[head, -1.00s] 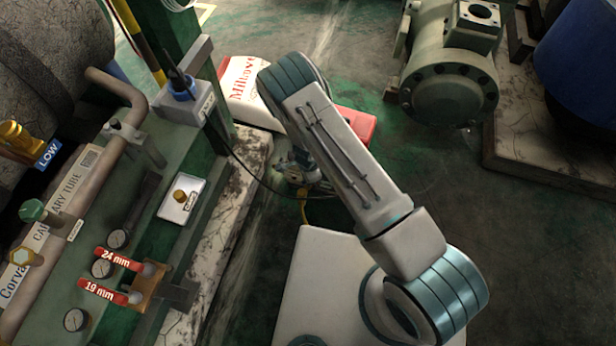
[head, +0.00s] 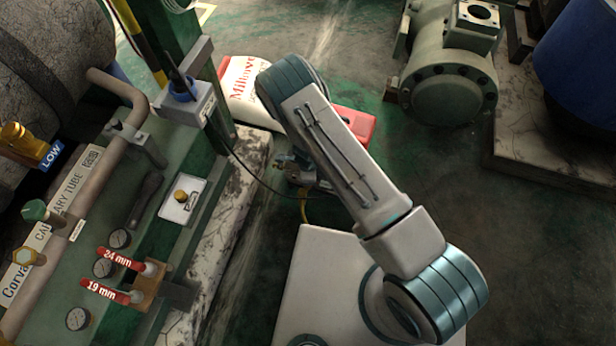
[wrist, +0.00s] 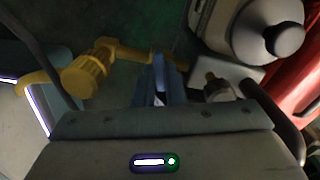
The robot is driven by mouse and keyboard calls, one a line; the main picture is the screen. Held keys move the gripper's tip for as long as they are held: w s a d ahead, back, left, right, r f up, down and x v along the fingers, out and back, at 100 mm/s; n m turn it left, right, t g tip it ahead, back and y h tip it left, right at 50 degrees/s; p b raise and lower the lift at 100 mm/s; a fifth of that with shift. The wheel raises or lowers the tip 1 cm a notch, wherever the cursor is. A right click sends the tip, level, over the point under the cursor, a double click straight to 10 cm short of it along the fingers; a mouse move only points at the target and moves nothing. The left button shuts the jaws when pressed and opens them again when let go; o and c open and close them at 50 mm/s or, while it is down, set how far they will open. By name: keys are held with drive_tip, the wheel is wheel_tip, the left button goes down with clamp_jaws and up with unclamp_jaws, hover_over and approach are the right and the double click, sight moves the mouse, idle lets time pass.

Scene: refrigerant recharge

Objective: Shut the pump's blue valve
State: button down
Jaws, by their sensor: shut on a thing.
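In the head view my arm partly covers the gripper (head: 298,172).
A yellow fitting (wrist: 85,72) with a yellow pipe lies left of the fingers. A dark cable (head: 250,172) hangs from the green bench to the pump area. Open floor (head: 425,190) lies right of my arm.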

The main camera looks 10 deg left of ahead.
drive_tip(key=shift+m, duration=0.8)
drive_tip(key=shift+m, duration=0.8)
drive_tip(key=c, duration=1.4)
unclamp_jaws()
wheel_tip(320, 180, up, 9)
drive_tip(key=p, duration=0.7)
